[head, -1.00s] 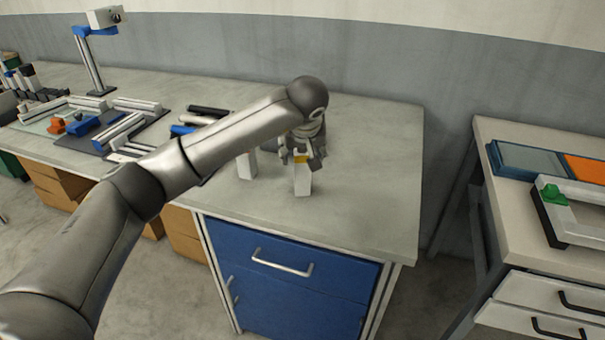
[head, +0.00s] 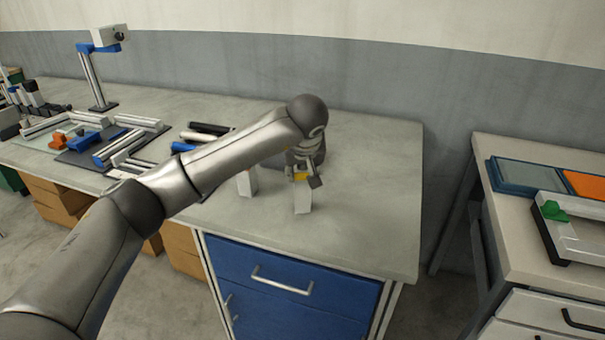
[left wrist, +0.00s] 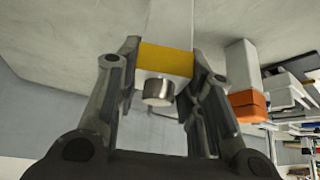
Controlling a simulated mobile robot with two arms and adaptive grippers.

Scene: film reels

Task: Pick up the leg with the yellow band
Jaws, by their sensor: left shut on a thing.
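The leg with the yellow band (head: 303,199) is a white block that stands upright on the bench. Its yellow band and a metal stud at its end show in the left wrist view (left wrist: 166,60). My left gripper (head: 304,179) is over its top, with the fingers on both sides of the banded end, shut on it. I cannot tell whether the leg's foot still touches the bench. A second white leg (head: 247,183) stands to the left, partly behind my arm. In the left wrist view it has an orange band (left wrist: 247,105). My right gripper is not in view.
The bench top (head: 370,220) is clear to the right of the leg. Dark and blue parts (head: 203,131) lie behind my arm. Frames and a blue-headed stand (head: 97,75) are at the left. A second table with an orange-and-blue tray (head: 520,175) is across a gap.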

